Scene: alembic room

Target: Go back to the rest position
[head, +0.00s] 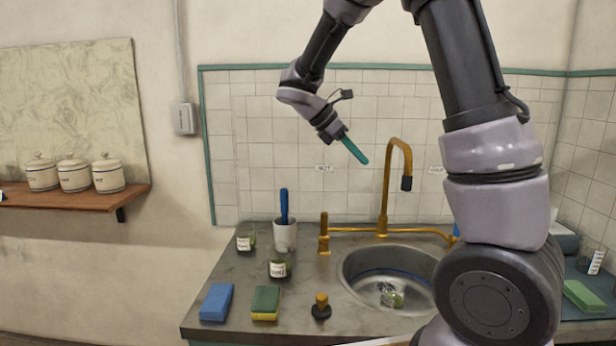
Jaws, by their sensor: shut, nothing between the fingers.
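My gripper (358,152) is raised in front of the white tiled wall, above the counter and to the left of the brass tap (388,185). Its slim teal fingers are closed together and point down to the right. Nothing shows between them, and they appear apart from everything around. My arm bends down from the top of the view, with its thick links on the right hiding part of the sink and counter.
The sink (350,270) contains a glass item. A shelf (75,197) with canisters is left.

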